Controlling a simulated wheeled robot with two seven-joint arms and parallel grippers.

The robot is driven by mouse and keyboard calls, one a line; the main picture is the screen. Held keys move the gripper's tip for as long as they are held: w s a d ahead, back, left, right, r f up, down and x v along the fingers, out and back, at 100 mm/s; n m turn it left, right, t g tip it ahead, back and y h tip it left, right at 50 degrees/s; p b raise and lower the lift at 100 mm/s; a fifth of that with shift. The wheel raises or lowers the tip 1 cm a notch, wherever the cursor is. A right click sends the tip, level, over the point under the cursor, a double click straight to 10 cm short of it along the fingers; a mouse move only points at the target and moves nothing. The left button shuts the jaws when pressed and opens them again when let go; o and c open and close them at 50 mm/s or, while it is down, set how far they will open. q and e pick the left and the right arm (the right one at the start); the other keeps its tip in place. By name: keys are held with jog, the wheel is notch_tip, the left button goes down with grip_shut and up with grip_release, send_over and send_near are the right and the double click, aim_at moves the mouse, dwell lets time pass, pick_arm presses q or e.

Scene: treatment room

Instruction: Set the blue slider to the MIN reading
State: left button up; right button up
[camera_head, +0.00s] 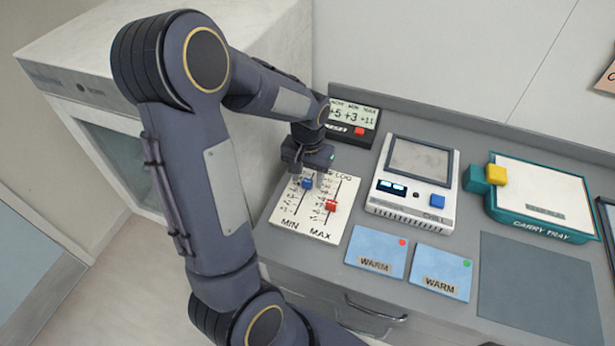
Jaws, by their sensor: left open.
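The blue slider (307,184) sits on the left track, marked MIN, in the upper part of a white slider panel (282,216). The red slider (331,205) is on the right track, marked MAX, a little lower. My left gripper (308,177) is open over the upper part of the panel, its fingers on either side of the blue slider; I cannot tell whether they touch it. A display (353,118) behind the panel reads NOW +5, MIN +3, MAX +11. The gripper hides part of the panel's top and scale. My right gripper is not in view.
A white device (413,212) with a small screen and blue button stands right of the panel. Two blue WARM cards (376,250) (441,270) lie in front. A wall closes the back.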

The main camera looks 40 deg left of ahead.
pick_arm(q)
jog(key=shift+f, duration=0.6)
jog(key=shift+c, duration=0.2)
grip_shut()
jog(key=shift+s, duration=0.1)
